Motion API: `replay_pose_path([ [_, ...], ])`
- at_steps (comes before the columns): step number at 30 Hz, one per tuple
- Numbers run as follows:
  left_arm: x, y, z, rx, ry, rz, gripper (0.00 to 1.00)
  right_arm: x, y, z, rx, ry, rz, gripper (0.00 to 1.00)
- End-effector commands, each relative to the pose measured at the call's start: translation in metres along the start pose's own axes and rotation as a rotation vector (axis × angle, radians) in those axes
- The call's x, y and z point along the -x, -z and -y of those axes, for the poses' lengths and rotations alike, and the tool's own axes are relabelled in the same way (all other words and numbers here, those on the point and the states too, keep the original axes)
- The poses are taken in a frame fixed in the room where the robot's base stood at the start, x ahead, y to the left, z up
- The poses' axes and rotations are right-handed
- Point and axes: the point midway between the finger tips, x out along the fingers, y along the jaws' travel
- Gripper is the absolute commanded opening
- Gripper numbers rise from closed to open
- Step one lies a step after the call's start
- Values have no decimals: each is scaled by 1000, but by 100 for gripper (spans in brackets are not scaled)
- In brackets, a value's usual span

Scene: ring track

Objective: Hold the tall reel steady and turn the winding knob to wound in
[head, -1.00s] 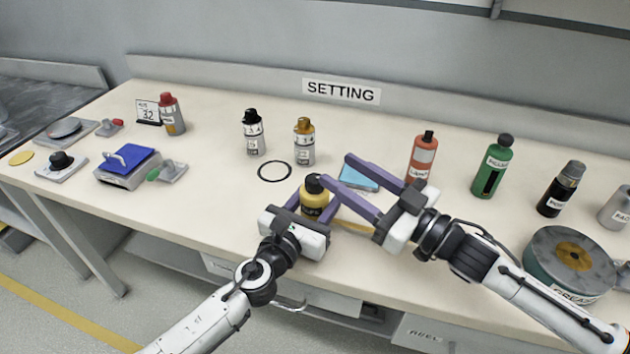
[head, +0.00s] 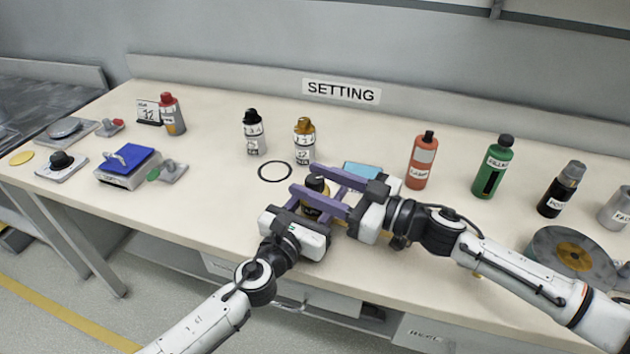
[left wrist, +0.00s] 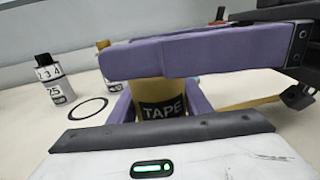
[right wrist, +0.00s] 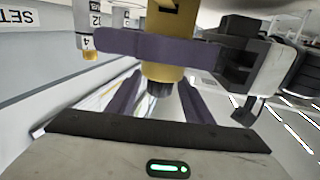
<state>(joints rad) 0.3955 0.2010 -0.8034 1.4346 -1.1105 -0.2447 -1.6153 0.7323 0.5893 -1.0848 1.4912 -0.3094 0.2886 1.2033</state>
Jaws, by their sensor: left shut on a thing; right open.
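The tall reel (head: 316,203) is a yellow upright cylinder near the table's front edge, with a black winding knob (head: 317,184) on top. Its dark TAPE label shows in the left wrist view (left wrist: 160,108). My left gripper (head: 311,205) is shut on the reel's body. My right gripper (head: 304,180) is open, its two fingers reaching in from the right on either side of the knob. In the right wrist view the knob (right wrist: 158,88) sits between the fingers, with visible gaps. The fingers hide part of the reel in the head view.
A yellow strip (left wrist: 248,104) runs right from beside the reel. A black ring (head: 275,171) lies to the left and a light-blue flat piece (head: 362,169) behind. Several bottles, including an orange one (head: 422,160), stand behind. A grey drum (head: 545,250) is at right.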

Motion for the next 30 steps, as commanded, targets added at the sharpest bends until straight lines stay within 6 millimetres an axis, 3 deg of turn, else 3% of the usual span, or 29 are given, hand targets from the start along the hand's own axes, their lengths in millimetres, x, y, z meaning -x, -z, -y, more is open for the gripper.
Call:
replay_pose_path([
  [8,0,0,0,0,-1,-1,17,-2,0,0,0,-1,1,47],
  [16,0,1,0,0,-1,-1,17,-2,0,0,0,-1,0,5],
  [30,0,1,0,2,0,-1,17,-3,0,3,-5,-135,-6,5],
])
